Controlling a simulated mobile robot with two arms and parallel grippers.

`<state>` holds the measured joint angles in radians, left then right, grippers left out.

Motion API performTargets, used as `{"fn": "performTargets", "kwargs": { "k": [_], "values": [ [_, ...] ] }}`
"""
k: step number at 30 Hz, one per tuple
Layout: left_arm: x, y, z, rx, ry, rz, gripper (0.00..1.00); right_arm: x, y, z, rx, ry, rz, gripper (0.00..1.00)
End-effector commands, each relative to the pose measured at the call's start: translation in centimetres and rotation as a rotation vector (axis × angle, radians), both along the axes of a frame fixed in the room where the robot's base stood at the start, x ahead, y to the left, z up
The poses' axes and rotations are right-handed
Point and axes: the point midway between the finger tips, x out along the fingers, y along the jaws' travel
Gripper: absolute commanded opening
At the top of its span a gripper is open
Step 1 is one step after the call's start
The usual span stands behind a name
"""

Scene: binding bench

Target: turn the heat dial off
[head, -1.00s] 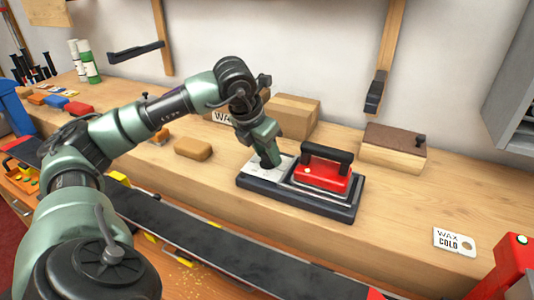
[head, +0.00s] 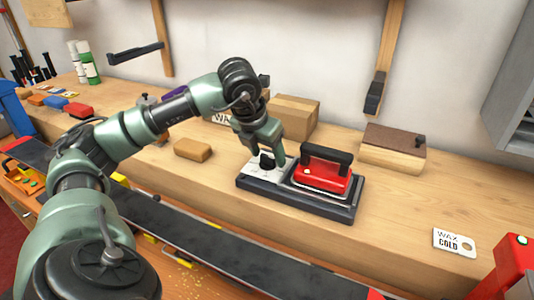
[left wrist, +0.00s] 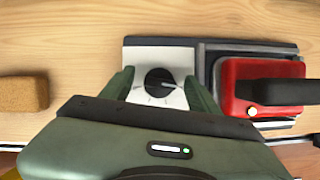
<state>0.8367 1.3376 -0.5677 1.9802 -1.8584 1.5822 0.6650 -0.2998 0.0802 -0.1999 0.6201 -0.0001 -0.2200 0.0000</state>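The heat dial (head: 267,161) is a black knob on the white panel (head: 258,172) at the left end of the dark iron base. In the left wrist view the dial (left wrist: 159,81) has a pale pointer line aimed to the right; the marks around it are too small to read. My left gripper (head: 277,153) is just above and behind the dial. In the left wrist view its fingers (left wrist: 160,90) are open and spread apart, one on each side of the panel, with nothing between them touching the dial. My right gripper is not in view.
A red iron (head: 325,177) with a black handle sits on the base, close right of the dial. A cardboard box (head: 294,114) stands behind. A tan block (head: 193,149) lies left. A ski (head: 200,227) runs along the front. A "WAX COLD" tag (head: 453,242) lies right.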

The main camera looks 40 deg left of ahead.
Motion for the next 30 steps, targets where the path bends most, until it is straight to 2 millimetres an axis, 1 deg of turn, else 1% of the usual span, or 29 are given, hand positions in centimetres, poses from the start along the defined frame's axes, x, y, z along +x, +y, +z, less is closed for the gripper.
{"fn": "performTargets", "kwargs": {
  "k": [7,10,14,18,21,25,30],
  "values": [
    [0.0,-0.1,-0.1,-0.001,0.003,-0.002,0.60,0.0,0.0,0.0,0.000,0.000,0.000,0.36],
    [-0.2,-0.1,0.4,0.000,0.001,-0.002,0.60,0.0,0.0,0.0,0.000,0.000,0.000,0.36],
    [-0.8,-0.2,2.1,0.000,-0.002,-0.002,0.60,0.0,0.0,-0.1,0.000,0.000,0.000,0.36],
    [-1.8,-0.3,4.5,0.000,-0.003,-0.002,0.60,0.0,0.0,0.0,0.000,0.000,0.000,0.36],
    [-2.3,-0.4,5.8,0.000,-0.001,-0.002,0.60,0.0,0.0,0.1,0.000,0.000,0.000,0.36],
    [-2.8,-0.4,6.9,0.000,0.000,-0.002,0.60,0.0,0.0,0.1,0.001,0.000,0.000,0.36],
    [-3.0,-0.5,7.2,0.000,0.001,-0.002,0.60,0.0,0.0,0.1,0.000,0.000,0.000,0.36]
  ]
}}
